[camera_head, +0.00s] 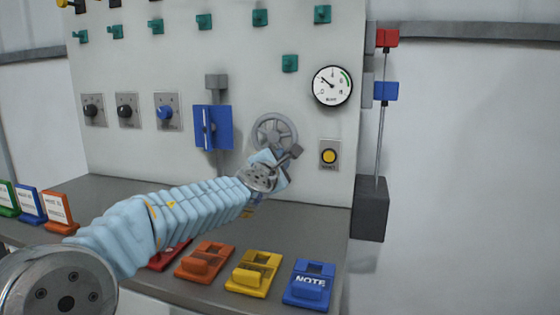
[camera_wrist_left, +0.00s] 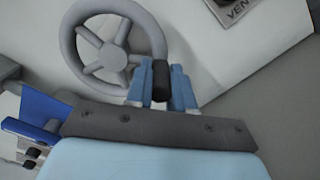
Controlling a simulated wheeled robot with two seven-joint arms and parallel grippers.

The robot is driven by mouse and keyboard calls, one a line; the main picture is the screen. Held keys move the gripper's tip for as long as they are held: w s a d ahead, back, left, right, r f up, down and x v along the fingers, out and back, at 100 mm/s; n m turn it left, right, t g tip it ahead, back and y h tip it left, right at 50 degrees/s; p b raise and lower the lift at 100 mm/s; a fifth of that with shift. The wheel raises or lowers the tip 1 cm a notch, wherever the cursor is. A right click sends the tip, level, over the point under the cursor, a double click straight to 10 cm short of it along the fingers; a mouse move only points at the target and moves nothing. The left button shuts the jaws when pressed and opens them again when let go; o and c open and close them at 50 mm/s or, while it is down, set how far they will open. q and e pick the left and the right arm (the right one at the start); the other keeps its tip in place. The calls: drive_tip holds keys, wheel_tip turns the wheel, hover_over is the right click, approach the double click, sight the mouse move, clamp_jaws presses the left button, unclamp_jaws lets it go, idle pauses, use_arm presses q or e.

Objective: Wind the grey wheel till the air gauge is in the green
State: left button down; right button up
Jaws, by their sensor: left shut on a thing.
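The grey wheel (camera_head: 274,131) is mounted on the upright panel, above the grey counter. My left gripper (camera_head: 284,158) is at the wheel's lower side, and its arm hides part of the rim's bottom. In the left wrist view the wheel (camera_wrist_left: 104,46) shows its rim and spokes, and the left gripper (camera_wrist_left: 160,86) is shut on the wheel's dark handle (camera_wrist_left: 160,77). The round air gauge (camera_head: 332,86) is up and right of the wheel. Its needle points to the upper left, away from the green band at the right. My right gripper is not in view.
A blue hinged piece (camera_head: 212,127) sticks out left of the wheel. A yellow button (camera_head: 329,155) is to its right. A vertical rod with red and blue blocks (camera_head: 386,91) stands at the panel's right edge.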

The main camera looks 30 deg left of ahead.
sight(277, 117)
use_arm(q)
drive_tip(key=shift+d, duration=0.1)
